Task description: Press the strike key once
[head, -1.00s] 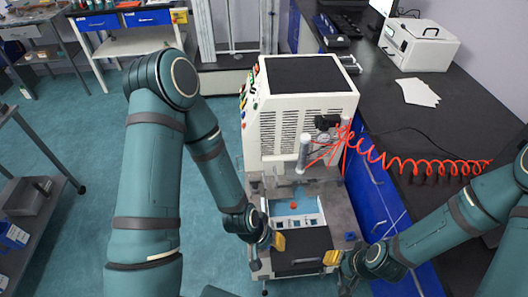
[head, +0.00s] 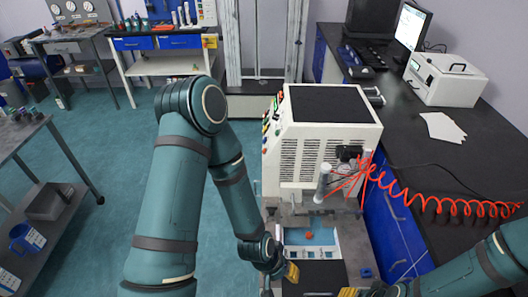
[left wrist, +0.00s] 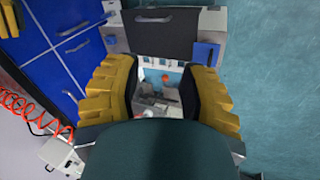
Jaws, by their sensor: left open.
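A cream machine (head: 327,140) with a black top and vented panel stands in the middle of the head view. Small coloured buttons (head: 271,115) run along its left edge; they are too small to read, so I cannot tell which one is the strike key. My left gripper (head: 289,273) is beside the machine's lower front tray. In the left wrist view its yellow fingers (left wrist: 160,97) are spread wide with nothing held between them. My right gripper (head: 348,292) shows only as a yellow tip at the bottom edge of the head view.
A red coiled hose (head: 440,206) runs from the machine over the black bench (head: 440,165) at right. A white box (head: 445,80) and monitor (head: 411,35) stand on the bench. A grey cart (head: 40,165) is at left, with open teal floor between.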

